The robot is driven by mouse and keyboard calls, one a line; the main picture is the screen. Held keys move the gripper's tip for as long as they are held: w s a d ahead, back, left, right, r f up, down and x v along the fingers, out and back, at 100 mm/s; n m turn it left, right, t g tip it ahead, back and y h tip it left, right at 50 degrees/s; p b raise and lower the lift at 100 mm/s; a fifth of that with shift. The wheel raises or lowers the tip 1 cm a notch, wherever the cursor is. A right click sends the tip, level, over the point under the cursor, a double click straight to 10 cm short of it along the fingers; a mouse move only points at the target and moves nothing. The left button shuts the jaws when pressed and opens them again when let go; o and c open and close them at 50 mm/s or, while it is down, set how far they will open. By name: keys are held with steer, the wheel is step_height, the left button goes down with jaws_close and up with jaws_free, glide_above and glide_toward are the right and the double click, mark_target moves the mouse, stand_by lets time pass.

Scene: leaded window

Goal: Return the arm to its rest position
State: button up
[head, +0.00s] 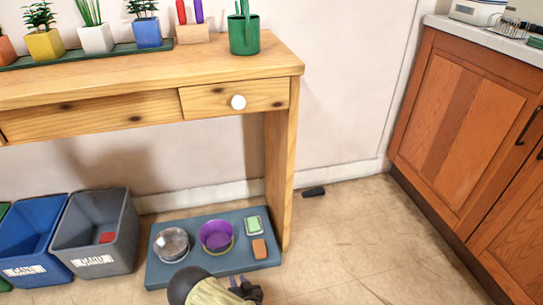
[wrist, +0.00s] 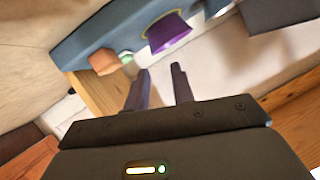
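My gripper (head: 241,284) shows at the bottom of the head view, over the floor just in front of the blue-grey mat. In the wrist view my gripper (wrist: 161,77) has its two dark fingers apart, with nothing between them. The mat (head: 165,273) lies on the floor under the wooden table and carries a metal bowl (head: 171,244), a purple bowl (head: 216,235), a green-and-white item (head: 253,225) and an orange block (head: 260,249). The purple bowl (wrist: 168,33) and the orange block (wrist: 103,62) also show beyond the fingers in the wrist view.
A wooden table (head: 150,72) with potted plants stands above the mat; its leg (head: 280,170) is close by on the right. Grey (head: 110,245) and blue (head: 40,245) bins stand at left. A wooden cabinet (head: 465,130) is at right. Floor between is mostly clear, with a small dark object (head: 314,192).

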steer(key=w+d+r+m+g+h+p, duration=0.15)
steer(key=d+r, duration=0.25)
steer(key=r, duration=0.5)
steer(key=w+d+r+m+g+h+p, duration=0.1)
steer(key=w+d+r+g+h+p, duration=0.2)
steer(key=r, duration=0.6)
steer(key=w+d+r+m+g+h+p, duration=0.1)
steer(key=w+d+r+p, duration=0.1)
steer(key=d+r, duration=0.5)
steer(key=s+d+r+n+g+p, duration=0.1)
steer(key=s+d+r+p, duration=0.1)
steer(key=s+d+r, duration=0.5)
steer(key=s+d+r+n+g+p, duration=0.1)
steer(key=s+d+r+g+p, duration=0.1)
steer(key=s+r, duration=0.65)
steer(key=s+d+r+n+g+p, duration=0.1)
steer(key=s+d+r+p, duration=0.25)
steer(key=r, duration=0.75)
step_height(320, 180, up, 38)
steer(key=p, duration=3.6)
steer(key=shift+w+d+f+p, duration=0.2)
steer(key=shift+p, duration=0.2)
